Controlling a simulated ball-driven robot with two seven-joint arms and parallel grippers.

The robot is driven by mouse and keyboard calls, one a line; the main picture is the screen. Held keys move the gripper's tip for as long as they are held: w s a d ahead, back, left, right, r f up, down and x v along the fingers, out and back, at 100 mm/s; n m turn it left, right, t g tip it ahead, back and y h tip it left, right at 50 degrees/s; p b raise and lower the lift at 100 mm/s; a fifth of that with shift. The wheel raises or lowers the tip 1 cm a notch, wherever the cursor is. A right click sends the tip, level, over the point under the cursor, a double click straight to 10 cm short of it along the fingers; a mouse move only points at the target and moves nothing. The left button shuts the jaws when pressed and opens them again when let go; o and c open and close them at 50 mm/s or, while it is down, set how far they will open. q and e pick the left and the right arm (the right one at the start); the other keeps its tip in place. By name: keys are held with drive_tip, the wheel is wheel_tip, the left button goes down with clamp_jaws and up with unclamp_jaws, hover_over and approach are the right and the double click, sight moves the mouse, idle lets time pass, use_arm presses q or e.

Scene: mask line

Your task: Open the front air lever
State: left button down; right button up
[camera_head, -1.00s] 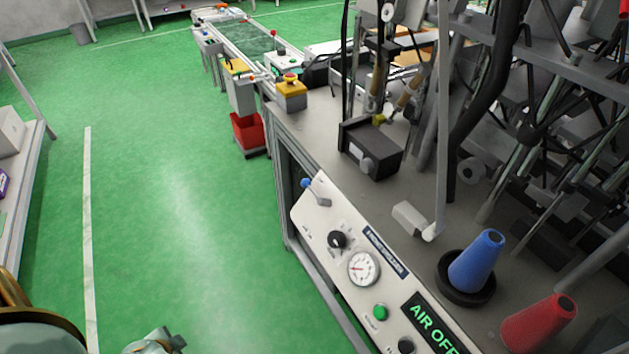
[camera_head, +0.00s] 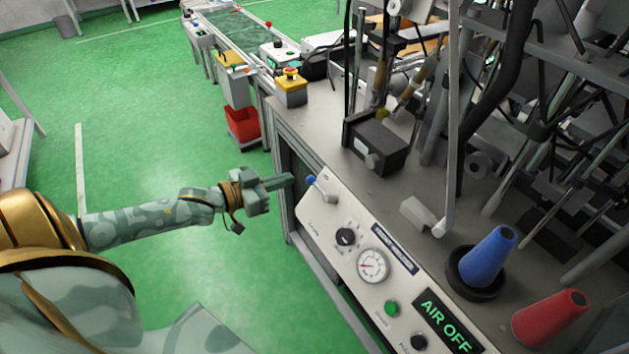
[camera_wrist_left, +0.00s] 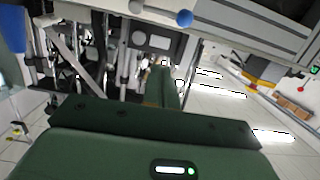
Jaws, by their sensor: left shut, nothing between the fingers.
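The air lever (camera_head: 322,188) is a grey handle with a blue ball tip, at the far left end of the sloped white control panel (camera_head: 336,268). The ball points up and to the left. My left gripper (camera_head: 290,180) is shut and empty, its fingertips just left of the blue ball; I cannot tell whether they touch. In the left wrist view the blue ball (camera_wrist_left: 184,18) shows at the top, beyond the shut fingers (camera_wrist_left: 165,85). The panel display (camera_head: 443,322) reads AIR OFF. My right gripper is not in view.
The panel also carries a black knob (camera_head: 346,237), a gauge (camera_head: 373,265) and a green button (camera_head: 391,308). Green floor (camera_head: 200,270) lies open to the left.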

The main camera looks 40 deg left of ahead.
sight(322, 191)
use_arm(q)
drive_tip(key=b+x, duration=0.4)
drive_tip(key=x, duration=0.6)
drive_tip(key=shift+w+f, duration=0.1)
drive_tip(key=shift+f, duration=0.1)
drive_tip(key=shift+s+a+f+b, duration=0.15)
drive_tip(key=shift+s+f+b, duration=0.2)
drive_tip(key=shift+f, duration=0.25)
drive_tip(key=shift+s+a+f+b, duration=0.2)
drive_tip(key=shift+s+f, duration=0.15)
drive_tip(key=shift+f, duration=0.25)
drive_tip(key=shift+s+f, duration=0.3)
drive_tip(key=shift+f, duration=0.15)
